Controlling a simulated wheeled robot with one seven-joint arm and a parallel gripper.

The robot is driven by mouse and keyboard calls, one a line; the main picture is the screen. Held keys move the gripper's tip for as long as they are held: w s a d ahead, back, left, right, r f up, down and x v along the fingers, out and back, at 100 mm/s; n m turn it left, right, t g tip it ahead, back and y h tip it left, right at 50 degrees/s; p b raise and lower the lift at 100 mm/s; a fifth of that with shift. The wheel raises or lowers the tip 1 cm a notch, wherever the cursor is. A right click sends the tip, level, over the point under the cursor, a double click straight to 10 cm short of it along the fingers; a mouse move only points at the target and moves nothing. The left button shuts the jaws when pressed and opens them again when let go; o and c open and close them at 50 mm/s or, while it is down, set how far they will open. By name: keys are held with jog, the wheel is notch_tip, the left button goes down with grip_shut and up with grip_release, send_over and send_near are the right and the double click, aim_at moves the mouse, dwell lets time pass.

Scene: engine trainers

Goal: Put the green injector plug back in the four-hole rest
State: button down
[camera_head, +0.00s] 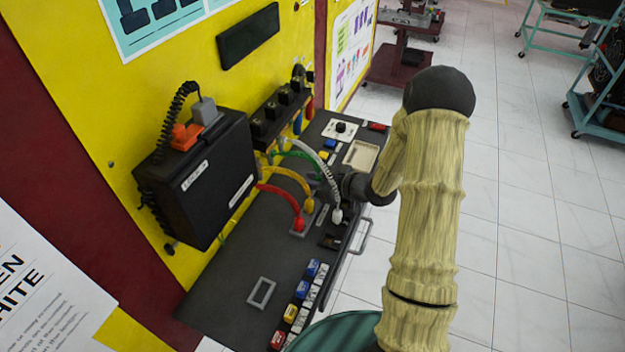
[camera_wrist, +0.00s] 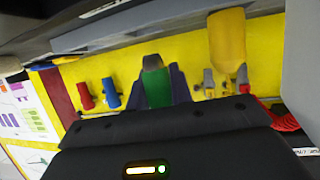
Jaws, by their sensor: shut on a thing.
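My gripper (camera_head: 338,184) is over the middle of the dark bench, left of my arm. In the wrist view my gripper (camera_wrist: 157,84) is shut on the green plug (camera_wrist: 156,90), with a dark finger on each side and a grey end showing. The green cable (camera_head: 298,154) arches from the wall connectors toward my gripper, which hides the plug in the head view. A grey block that looks like the four-hole rest (camera_head: 300,233) holds the red plug (camera_head: 299,224) and the yellow plug (camera_head: 309,205). The white plug (camera_head: 337,215) is close to its right. The holes cannot be made out.
A black box (camera_head: 198,182) hangs on the yellow panel. Colored switches (camera_head: 303,292) line the bench's front edge, near an empty grey frame (camera_head: 261,292). A pale tray (camera_head: 361,155) lies beyond my gripper. The yellow and red cables arch close by.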

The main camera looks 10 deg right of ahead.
jog(key=shift+s+f, duration=0.2)
jog(key=shift+f, duration=0.3)
jog(key=shift+s+f, duration=0.2)
jog(key=shift+f, duration=0.25)
jog(key=c, duration=1.5)
grip_release()
jog(key=shift+d, duration=0.1)
jog(key=shift+s+d+r+p, duration=0.25)
jog(key=shift+d+r+p, duration=0.15)
jog(key=shift+d+p, duration=0.05)
jog(key=shift+s+d+r+p, duration=0.2)
jog(key=shift+d+r+p, duration=0.2)
jog(key=shift+d, duration=0.05)
jog(key=shift+s+d+r+p, duration=0.2)
jog(key=shift+s+r+p, duration=0.15)
jog(key=shift+r, duration=0.15)
jog(key=shift+s+d+r, duration=0.3)
jog(key=shift+d, duration=0.05)
